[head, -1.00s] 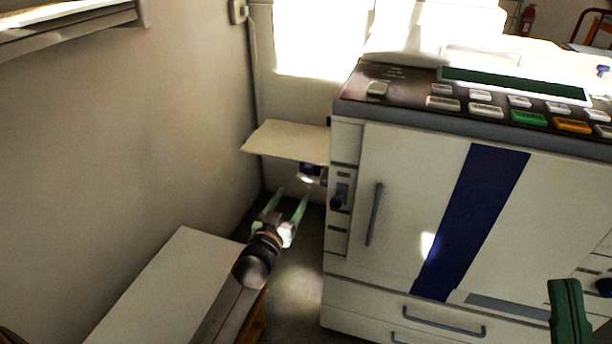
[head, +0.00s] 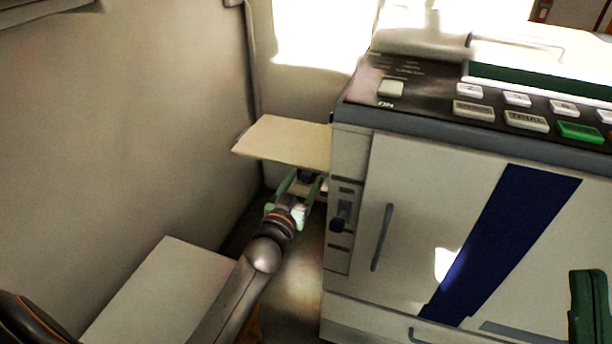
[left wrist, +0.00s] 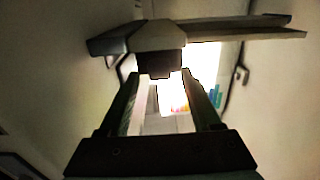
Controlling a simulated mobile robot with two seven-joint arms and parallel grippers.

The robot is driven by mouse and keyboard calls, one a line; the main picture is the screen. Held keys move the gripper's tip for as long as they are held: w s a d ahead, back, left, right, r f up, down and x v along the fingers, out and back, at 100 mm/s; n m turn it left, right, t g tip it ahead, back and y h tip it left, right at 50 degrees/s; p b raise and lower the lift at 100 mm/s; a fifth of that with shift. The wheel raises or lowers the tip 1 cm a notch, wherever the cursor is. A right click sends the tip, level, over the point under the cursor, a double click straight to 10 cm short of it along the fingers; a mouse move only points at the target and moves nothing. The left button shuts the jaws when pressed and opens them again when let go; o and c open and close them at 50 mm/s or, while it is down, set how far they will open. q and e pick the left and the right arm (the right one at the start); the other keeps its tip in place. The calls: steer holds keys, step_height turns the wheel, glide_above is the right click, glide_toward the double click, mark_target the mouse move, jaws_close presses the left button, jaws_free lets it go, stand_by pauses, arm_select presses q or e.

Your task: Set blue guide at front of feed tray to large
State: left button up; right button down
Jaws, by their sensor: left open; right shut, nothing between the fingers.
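The pale feed tray (head: 280,142) juts left from the side of the white copier-like machine. A small dark blue guide (head: 306,176) shows under its near edge, partly hidden by my left gripper. My left gripper (head: 304,180) is open, its green fingers reaching up on either side of the guide. In the left wrist view, a dark block (left wrist: 160,62), seemingly the guide, hangs above and between the open fingertips (left wrist: 160,76); contact cannot be told. The tray's underside (left wrist: 265,27) shows there too. My right gripper (head: 588,305) is shut, at the lower right edge.
The machine's front (head: 450,220) fills the right side, with a handle and a blue stripe. A low white-topped table (head: 165,290) stands at lower left. A wall (head: 130,130) closes the left side.

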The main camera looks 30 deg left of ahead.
arm_select(q)
steer(key=shift+c, duration=0.2)
jaws_close()
stand_by(0.5)
stand_by(0.8)
